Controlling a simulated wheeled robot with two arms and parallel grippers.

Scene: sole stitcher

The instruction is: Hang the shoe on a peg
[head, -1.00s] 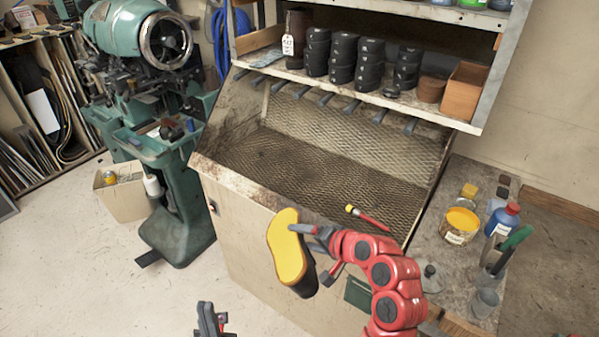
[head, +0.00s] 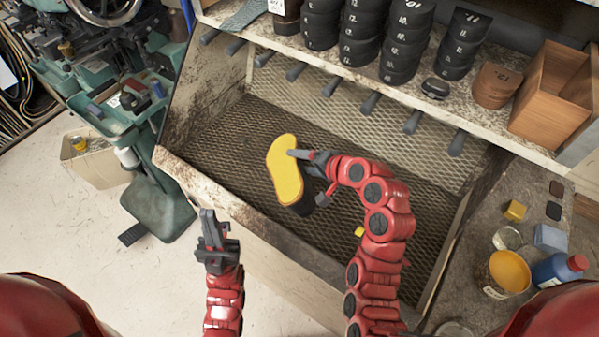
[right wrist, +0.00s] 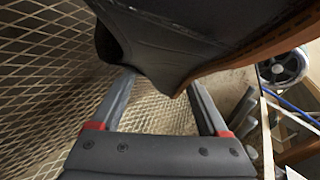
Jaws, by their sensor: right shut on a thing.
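The shoe (head: 285,168) has a yellow sole facing the head camera and a dark upper, mostly hidden behind it. My right gripper (head: 303,158) is shut on the shoe and holds it in front of the mesh-lined bay, below the pegs. In the right wrist view, the dark upper (right wrist: 180,35) fills the top, and the fingers (right wrist: 160,85) meet its edge. Several dark pegs stick out in a row under the shelf; one peg (head: 296,71) is above the shoe, apart from it. My left gripper (head: 212,232) is empty at the bay's front left; its jaw gap is unclear.
A yellow-topped jar (head: 508,272) and blue bottle (head: 558,270) stand at right. A green machine (head: 150,150) is at left. The bay's mesh (head: 240,150) has free room.

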